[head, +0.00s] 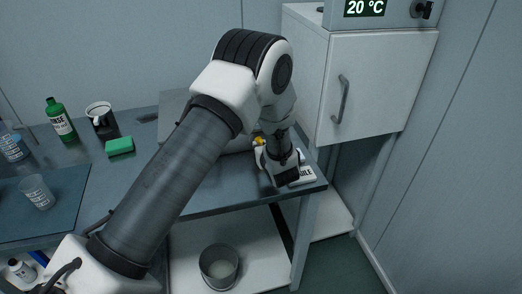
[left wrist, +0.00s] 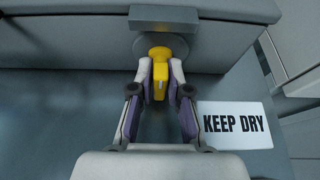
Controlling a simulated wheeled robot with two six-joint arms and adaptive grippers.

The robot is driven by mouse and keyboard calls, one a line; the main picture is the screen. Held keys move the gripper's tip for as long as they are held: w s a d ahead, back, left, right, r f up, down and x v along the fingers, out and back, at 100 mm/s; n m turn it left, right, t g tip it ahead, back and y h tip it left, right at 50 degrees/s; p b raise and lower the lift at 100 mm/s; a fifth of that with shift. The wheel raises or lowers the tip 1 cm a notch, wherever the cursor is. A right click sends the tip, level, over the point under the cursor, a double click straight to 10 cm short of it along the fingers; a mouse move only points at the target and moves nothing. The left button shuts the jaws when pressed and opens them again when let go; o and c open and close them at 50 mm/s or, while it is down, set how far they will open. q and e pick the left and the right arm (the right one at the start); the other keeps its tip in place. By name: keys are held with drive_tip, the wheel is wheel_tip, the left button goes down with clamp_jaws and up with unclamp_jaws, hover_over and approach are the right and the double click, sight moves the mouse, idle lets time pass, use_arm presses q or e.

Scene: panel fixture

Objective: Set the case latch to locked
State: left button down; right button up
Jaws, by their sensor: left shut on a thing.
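The yellow latch handle (left wrist: 159,62) sits on a round grey plate (left wrist: 141,42) on the front of the grey case (left wrist: 70,38). A grey block (left wrist: 163,19) is just above the handle. In the head view the case (head: 174,103) stands on the bench, mostly hidden behind my left arm, and a little yellow of the handle (head: 259,141) shows. My left gripper (left wrist: 159,82) is shut on the latch handle, one finger on each side; it also shows in the head view (head: 264,157). The latch's setting cannot be read. My right gripper is not in view.
A white label reading KEEP DRY (left wrist: 236,124) lies right of the gripper. A white cabinet (head: 372,80) stands right of the bench. A green bottle (head: 60,121), dark mug (head: 101,121), green sponge (head: 120,146) and clear cup (head: 38,191) are at left.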

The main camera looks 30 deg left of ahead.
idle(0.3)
use_arm(q)
drive_tip(key=c, duration=1.2)
unclamp_jaws()
drive_tip(key=shift+f, duration=0.1)
drive_tip(key=v, duration=1.2)
drive_tip(key=shift+w, duration=0.1)
